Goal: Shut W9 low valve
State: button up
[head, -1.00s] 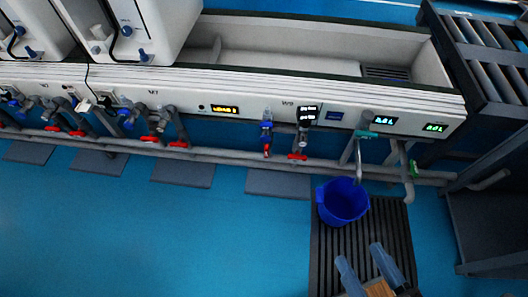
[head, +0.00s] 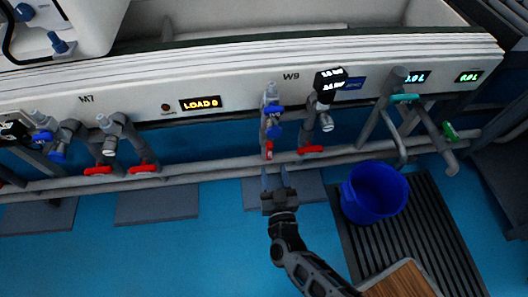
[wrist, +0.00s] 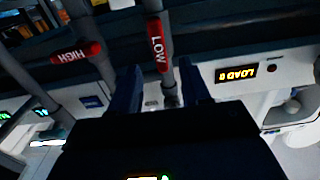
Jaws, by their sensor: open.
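The W9 low valve has a small red handle (head: 268,150) under the W9 label, pointing down along its pipe. In the wrist view this handle (wrist: 157,45) carries the word LOW. My gripper (head: 274,171) is open and empty, just below and in front of the handle. In the wrist view the handle lies just beyond and between the two dark fingertips of my gripper (wrist: 159,68); I cannot tell whether they touch it. The W9 high valve's red handle (head: 311,149) lies crosswise to the right; it reads HIGH in the wrist view (wrist: 77,54).
A grey pipe (head: 220,165) runs along the bench front behind the handles. A blue bucket (head: 373,192) stands on a dark slatted mat (head: 432,225) to the right. Blue floor (head: 190,255) is open in front.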

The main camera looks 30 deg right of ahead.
aim_at(270, 154)
jog(key=b+x, duration=0.2)
jog(key=x, duration=0.6)
jog(key=shift+w+f, duration=0.15)
jog(key=shift+w, duration=0.05)
grip_shut()
